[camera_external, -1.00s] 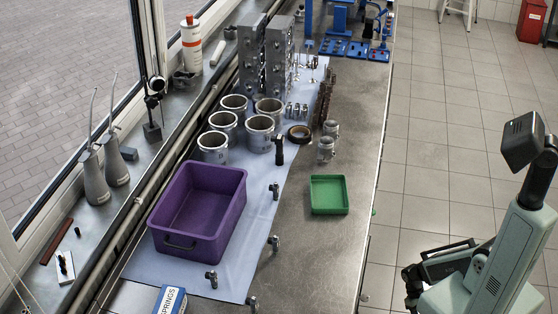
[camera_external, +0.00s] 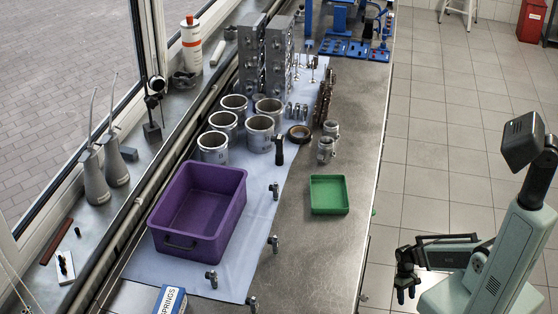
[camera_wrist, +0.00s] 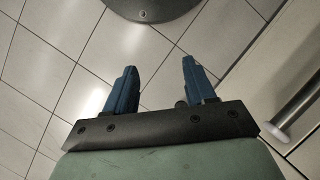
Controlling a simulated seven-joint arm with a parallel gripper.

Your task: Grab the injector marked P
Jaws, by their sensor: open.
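Several small grey injector-like parts stand apart near the front of the bench in the external view: one beside the purple bin's right side (camera_external: 274,191), one lower (camera_external: 273,242), one at the front left (camera_external: 211,279) and one at the front edge of view (camera_external: 252,303). Their markings are too small to read, so I cannot tell which bears a P. My gripper (camera_external: 406,294) is off the bench to the right, over the floor. In the wrist view my gripper (camera_wrist: 157,85) has its two blue fingers apart with nothing between them.
A purple bin (camera_external: 174,242) and a blue box labelled SPRINGS (camera_external: 171,300) stand on the left. A green tray (camera_external: 329,210) sits near the bench's right edge. Cylinder liners (camera_external: 259,136) stand behind.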

